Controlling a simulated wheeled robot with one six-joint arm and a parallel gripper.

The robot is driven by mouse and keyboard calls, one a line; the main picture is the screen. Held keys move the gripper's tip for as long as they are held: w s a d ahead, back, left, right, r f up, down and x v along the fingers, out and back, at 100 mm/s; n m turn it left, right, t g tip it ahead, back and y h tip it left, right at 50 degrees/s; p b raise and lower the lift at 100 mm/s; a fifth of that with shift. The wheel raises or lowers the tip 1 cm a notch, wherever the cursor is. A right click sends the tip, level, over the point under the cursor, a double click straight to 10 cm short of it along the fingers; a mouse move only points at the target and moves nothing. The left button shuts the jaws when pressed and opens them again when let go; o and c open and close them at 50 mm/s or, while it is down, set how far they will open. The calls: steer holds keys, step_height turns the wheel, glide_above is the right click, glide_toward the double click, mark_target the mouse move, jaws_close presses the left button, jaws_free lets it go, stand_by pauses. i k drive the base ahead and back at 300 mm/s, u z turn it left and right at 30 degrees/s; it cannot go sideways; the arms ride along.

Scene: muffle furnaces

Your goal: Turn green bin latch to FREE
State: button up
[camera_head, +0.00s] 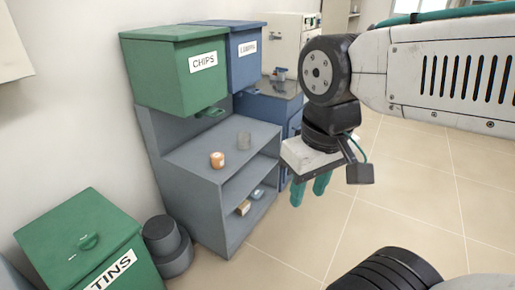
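A green bin (172,82) labelled CHIPS hangs high above the grey shelf unit, with a small green part (210,113) under its front edge. I cannot tell which part is the latch, and no FREE marking is readable. My gripper (309,196) points down right of the shelf unit, clear of both bins. Its two teal fingers are apart with nothing visible between them.
A blue bin (244,60) adjoins the CHIPS bin. Dark round containers (168,245) stand beside the TINS bin. The tiled floor (420,190) at right is clear.

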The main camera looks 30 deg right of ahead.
mark_target(90, 240)
steer(key=z, duration=0.85)
steer(key=i, duration=0.55)
steer(key=u, duration=2.8)
